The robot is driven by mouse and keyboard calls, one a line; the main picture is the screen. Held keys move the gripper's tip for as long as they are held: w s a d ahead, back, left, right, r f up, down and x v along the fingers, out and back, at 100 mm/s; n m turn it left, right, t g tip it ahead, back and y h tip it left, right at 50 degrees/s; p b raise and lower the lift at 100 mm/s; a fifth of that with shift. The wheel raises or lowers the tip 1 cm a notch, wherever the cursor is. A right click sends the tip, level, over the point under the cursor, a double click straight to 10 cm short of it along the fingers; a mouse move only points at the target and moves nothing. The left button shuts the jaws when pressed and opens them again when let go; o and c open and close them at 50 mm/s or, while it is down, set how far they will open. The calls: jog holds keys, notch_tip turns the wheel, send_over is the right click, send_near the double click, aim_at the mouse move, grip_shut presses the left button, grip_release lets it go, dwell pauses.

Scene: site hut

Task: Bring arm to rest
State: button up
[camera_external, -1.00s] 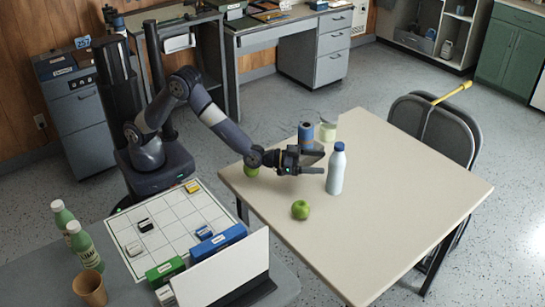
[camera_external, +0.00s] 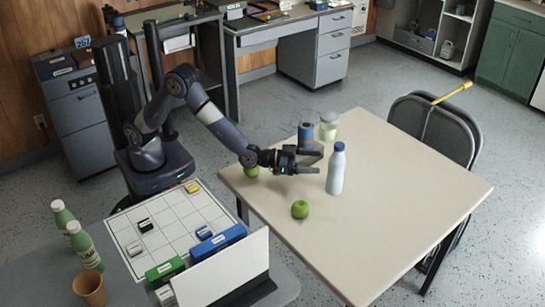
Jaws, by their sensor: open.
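My gripper (camera_external: 317,161) is open and empty over the left part of the beige table (camera_external: 400,205). Its fingers point right, toward a white bottle with a blue cap (camera_external: 336,172), with a small gap visible between them. My arm reaches out bent from its base on the left. A blue can (camera_external: 305,133) and a pale green jar (camera_external: 328,127) stand just behind the gripper. The gripper partly hides the lower part of the can.
One green apple (camera_external: 300,209) lies in front of the gripper; another (camera_external: 252,171) is partly hidden under my wrist. A grey chair (camera_external: 445,130) stands at the right. A near table holds a gridded board (camera_external: 165,232), green bottles (camera_external: 85,247) and a brown cup (camera_external: 90,288).

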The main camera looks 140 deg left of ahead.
aim_at(342, 164)
jog(key=x, duration=0.9)
jog(key=shift+a+f, duration=0.1)
jog(key=shift+w+a+f, duration=0.1)
jog(key=shift+w+a, duration=0.25)
jog(key=shift+w, duration=0.05)
